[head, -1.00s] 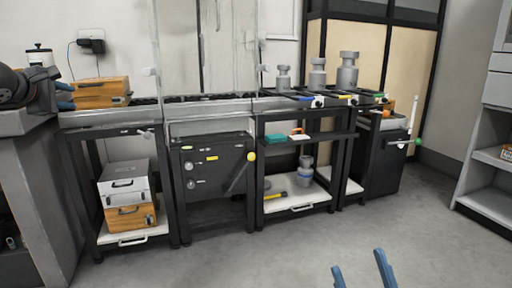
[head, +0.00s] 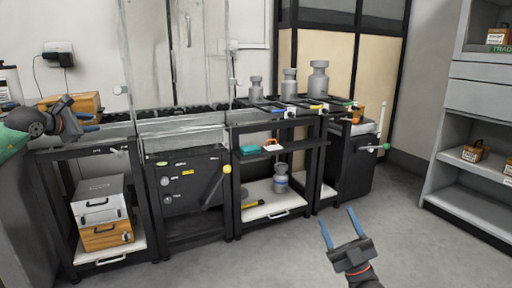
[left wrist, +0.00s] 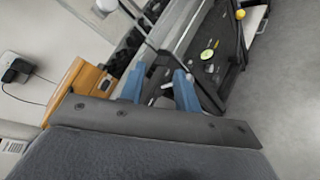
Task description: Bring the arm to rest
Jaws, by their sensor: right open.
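My left gripper (head: 92,122) is at the left of the head view, its arm coming in from the left edge. It is in front of the left end of the bench, near the wooden box (head: 64,101). In the left wrist view its two blue fingers (left wrist: 160,88) stand apart with nothing between them. My right gripper (head: 340,229) is low at the right of the middle, over open floor. Its blue fingers are spread and hold nothing.
A glass screen (head: 176,70) stands on the bench. Grey weights (head: 318,82) stand at the bench's right end. Wooden and grey cases (head: 103,235) are stacked on a low shelf. A grey shelf unit (head: 470,205) stands at the right. The floor between is clear.

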